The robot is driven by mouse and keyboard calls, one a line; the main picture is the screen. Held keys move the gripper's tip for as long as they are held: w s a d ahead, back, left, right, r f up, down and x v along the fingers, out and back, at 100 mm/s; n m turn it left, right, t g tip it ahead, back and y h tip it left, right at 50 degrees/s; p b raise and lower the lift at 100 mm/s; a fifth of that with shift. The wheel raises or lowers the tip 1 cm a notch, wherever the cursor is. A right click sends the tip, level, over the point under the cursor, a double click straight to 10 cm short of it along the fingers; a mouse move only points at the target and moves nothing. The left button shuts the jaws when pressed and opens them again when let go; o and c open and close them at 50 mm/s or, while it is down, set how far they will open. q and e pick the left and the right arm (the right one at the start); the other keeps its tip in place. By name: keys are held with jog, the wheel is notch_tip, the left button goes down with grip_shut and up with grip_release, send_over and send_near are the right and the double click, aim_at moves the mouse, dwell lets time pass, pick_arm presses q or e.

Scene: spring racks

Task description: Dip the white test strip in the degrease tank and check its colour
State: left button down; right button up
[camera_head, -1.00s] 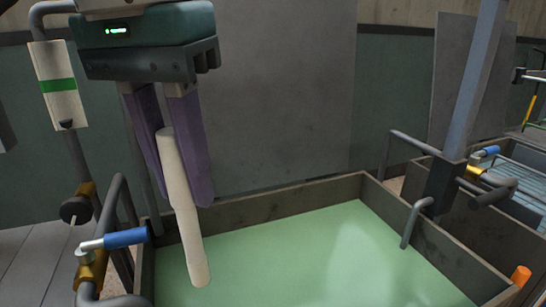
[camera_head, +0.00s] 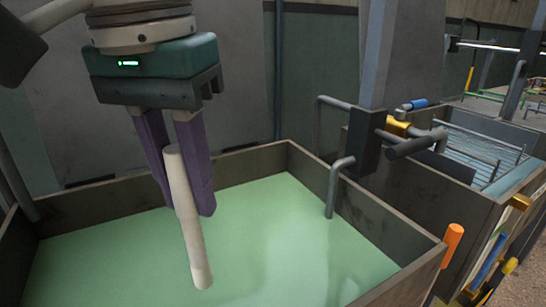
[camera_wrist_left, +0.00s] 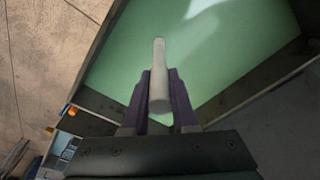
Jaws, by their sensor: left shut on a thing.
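A plain white rod-like strip (camera_head: 190,245) is held between the two purple fingers of my left gripper (camera_head: 188,207). It hangs steeply, slightly tilted, with its lower end over the pale green liquid (camera_head: 275,225) of an open tank (camera_head: 385,228). I cannot tell whether its tip touches the liquid. In the left wrist view the strip (camera_wrist_left: 159,85) sits between the fingers and points at the green surface, with no colour mark showing. My right gripper is not in view.
A bent pipe (camera_head: 335,185) dips over the tank's right wall beside a grey post (camera_head: 375,60). An orange handle (camera_head: 452,243) stands at the tank's right corner. Another tank with a wire rack (camera_head: 480,150) stands at the right. Above the liquid, right of the strip, is free room.

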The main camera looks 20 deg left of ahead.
pick_arm(q)
jog(key=shift+f+b, duration=4.25)
jog(key=shift+f, duration=3.35)
jog(key=shift+r, duration=0.15)
notch_tip(320, 180, up, 16)
jog(key=p, duration=0.9)
jog(key=shift+p, duration=0.3)
jog(key=shift+r, duration=0.15)
notch_tip(320, 180, up, 22)
jog(key=p, duration=1.5)
send_over(205, 282)
jog(key=s+r+p, duration=0.2)
jog(key=r+p, duration=1.4)
jog(key=p, duration=0.2)
jog(key=s+r+p, duration=0.3)
jog(key=r+p, duration=1.4)
jog(key=p, duration=0.1)
jog(key=shift+s+a+r+m, duration=0.2)
jog(key=shift+s+m, duration=0.1)
jog(key=shift+m, duration=0.1)
